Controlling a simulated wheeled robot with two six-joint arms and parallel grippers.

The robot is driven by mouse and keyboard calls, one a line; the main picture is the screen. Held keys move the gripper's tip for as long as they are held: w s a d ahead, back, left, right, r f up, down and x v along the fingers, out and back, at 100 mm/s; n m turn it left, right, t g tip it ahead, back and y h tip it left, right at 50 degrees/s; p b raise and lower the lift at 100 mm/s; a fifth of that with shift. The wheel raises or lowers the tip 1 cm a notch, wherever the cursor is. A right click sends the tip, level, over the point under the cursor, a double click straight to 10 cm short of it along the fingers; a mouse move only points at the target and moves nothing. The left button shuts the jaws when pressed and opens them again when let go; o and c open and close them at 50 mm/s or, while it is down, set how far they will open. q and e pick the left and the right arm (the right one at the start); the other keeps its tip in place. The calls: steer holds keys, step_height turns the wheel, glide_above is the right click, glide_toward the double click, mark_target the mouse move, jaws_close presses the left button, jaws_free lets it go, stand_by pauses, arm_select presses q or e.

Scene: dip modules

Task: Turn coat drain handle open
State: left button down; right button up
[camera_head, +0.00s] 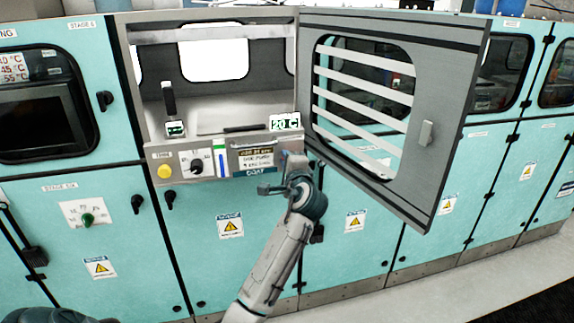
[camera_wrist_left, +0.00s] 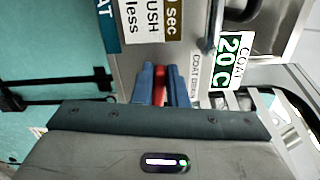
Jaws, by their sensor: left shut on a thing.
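The coat drain handle (camera_wrist_left: 160,84) is a small red piece beside a label reading COAT DRAIN (camera_wrist_left: 194,80) in the left wrist view. My left gripper (camera_wrist_left: 163,78) has its two blue fingers on either side of the red handle and is shut on it. In the head view my left gripper (camera_head: 287,162) is at the right end of the front panel of the coat station, and it hides the handle there. The handle's turn angle cannot be told. My right gripper is not in view.
The station's framed door (camera_head: 427,150) stands wide open on the right, close to my left arm. The panel has a yellow button (camera_head: 164,171), a black knob (camera_head: 196,165) and a 20 C display (camera_head: 285,121). Teal cabinets (camera_head: 225,270) stand below; pale floor (camera_head: 465,285) is clear.

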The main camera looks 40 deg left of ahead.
arm_select(q)
steer(key=shift+f+n+b, duration=0.2)
steer(key=shift+n+b, duration=0.25)
steer(key=shift+n, duration=0.35)
steer(key=c, duration=1.4)
jaws_free()
steer(key=shift+c, duration=0.2)
steer(key=b+v, duration=0.3)
steer(key=v, duration=0.7)
steer(key=shift+s+d, duration=0.25)
steer(key=shift+s, duration=0.1)
